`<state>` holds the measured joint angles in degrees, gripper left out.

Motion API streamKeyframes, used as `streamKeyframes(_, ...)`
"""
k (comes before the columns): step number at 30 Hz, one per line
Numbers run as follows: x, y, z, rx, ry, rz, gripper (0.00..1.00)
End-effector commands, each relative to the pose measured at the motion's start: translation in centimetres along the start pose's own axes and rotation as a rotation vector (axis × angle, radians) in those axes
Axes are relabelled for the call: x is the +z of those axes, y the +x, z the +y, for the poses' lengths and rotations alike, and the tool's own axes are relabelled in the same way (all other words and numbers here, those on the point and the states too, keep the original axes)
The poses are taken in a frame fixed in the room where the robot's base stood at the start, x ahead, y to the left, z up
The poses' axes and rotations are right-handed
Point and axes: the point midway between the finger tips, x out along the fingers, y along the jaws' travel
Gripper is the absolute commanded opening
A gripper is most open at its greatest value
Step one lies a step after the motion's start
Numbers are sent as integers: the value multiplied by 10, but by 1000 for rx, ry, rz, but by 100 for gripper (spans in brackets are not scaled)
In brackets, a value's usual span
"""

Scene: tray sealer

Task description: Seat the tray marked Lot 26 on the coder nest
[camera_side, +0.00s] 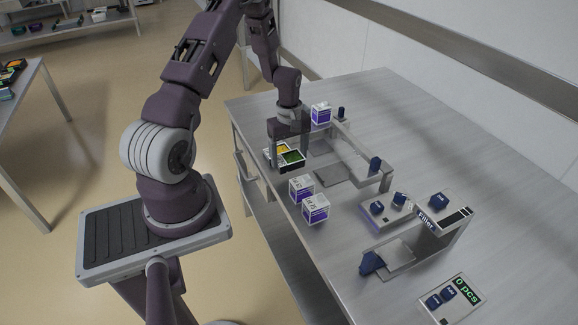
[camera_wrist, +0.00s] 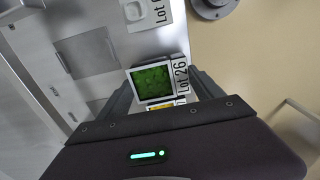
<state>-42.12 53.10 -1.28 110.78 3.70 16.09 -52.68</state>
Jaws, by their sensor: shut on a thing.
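The tray marked Lot 26 (camera_wrist: 152,84) has green contents and a white label on its right side in the wrist view. My gripper (camera_wrist: 162,78) is shut on it, one finger on each side. In the side view the green-filled tray (camera_side: 291,159) is under my gripper (camera_side: 288,146), near the table's left edge. A yellow-topped part (camera_side: 283,149) shows beside it. I cannot tell for sure which fixture is the coder nest; a flat grey plate (camera_side: 333,174) lies beside a metal bracket (camera_side: 362,160) to the right. Whether the tray touches the table is unclear.
Two white-and-purple boxes (camera_side: 301,188) (camera_side: 315,208) stand near the table's front edge. Another (camera_side: 320,113) stands behind my gripper. The Filler station (camera_side: 428,222), blue-knobbed panels and a counter (camera_side: 466,291) reading 0 pcs are at the right. The back of the table is clear.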

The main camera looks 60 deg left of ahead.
Motion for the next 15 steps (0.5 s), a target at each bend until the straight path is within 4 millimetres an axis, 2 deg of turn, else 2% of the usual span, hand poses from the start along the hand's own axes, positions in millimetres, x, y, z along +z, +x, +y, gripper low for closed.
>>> streamKeyframes(1,0,-14,1,3,1,3,33)
streamKeyframes(3,-1,-30,1,3,1,3,33)
streamKeyframes(8,2,-52,10,1,4,2,33)
streamKeyframes(11,8,-53,39,0,8,2,33)
streamKeyframes(15,28,-50,88,1,11,2,33)
